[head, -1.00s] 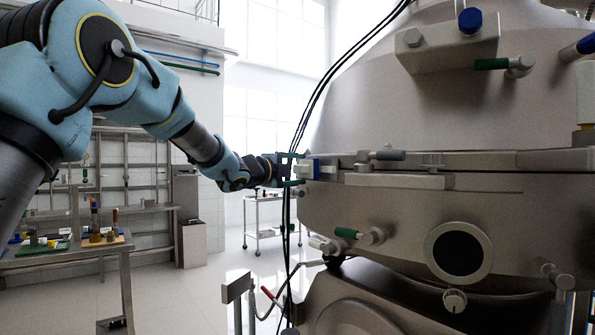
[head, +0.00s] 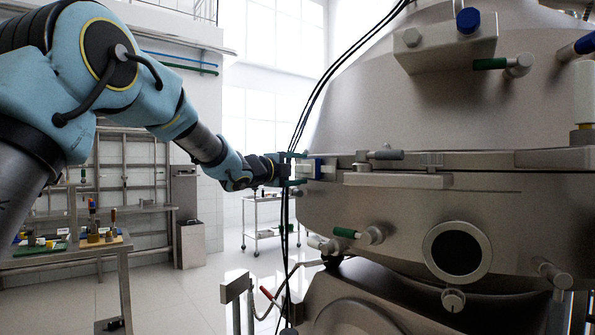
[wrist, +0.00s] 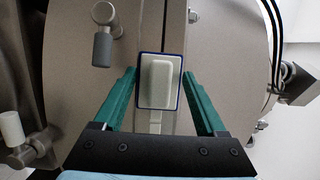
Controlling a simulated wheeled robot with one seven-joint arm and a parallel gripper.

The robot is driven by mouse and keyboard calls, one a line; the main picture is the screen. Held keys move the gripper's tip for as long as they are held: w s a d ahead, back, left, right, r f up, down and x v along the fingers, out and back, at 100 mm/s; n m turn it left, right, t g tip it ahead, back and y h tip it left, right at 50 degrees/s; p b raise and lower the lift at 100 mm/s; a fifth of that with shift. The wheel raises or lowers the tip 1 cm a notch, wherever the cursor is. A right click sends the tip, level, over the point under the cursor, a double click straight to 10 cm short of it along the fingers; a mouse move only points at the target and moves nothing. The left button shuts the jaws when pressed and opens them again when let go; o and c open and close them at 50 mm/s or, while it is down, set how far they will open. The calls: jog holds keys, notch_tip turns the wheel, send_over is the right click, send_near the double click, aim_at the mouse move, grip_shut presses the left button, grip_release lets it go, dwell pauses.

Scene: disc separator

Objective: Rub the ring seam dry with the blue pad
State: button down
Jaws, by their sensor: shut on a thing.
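The blue pad (head: 318,168) has a pale grip block on its back. It is at the left side of the separator's ring seam (head: 470,160). My gripper (head: 303,168) is shut on the pad's pale block. In the wrist view, the pad (wrist: 160,82) shows as a pale block with a dark blue rim, between my green fingertips (wrist: 160,76). There the seam runs up and down behind the pad. The pad's rubbing face is hidden, so I cannot tell whether it touches the metal.
A grey clamp handle (head: 386,155) sticks out at the seam, right of the pad. Black cables (head: 290,140) hang close by my gripper. A green-ended knob (head: 345,233) is below. A workbench (head: 60,262) and a trolley (head: 262,232) stand at the left and behind.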

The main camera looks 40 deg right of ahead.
aim_at(324, 169)
jog(key=shift+d, duration=0.1)
jog(key=shift+s+f+b, duration=0.1)
jog(key=shift+s+b, duration=0.15)
jog(key=shift+b, duration=0.05)
jog(key=s+b, duration=0.1)
jog(key=s, duration=0.1)
jog(key=s+a+b, duration=0.1)
jog(key=b, duration=0.1)
jog(key=s+b, duration=0.1)
jog(key=s, duration=0.1)
jog(key=shift+s+a+b, duration=0.25)
jog(key=shift+s+b, duration=0.1)
jog(key=shift+s, duration=0.35)
jog(key=w+p, duration=0.1)
jog(key=w, duration=0.1)
jog(key=w+d+p, duration=0.1)
jog(key=w, duration=0.1)
jog(key=w+p, duration=0.2)
jog(key=shift+d+r, duration=0.2)
jog(key=shift+r, duration=0.05)
jog(key=shift+w+d+f, duration=0.1)
jog(key=shift+w, duration=0.3)
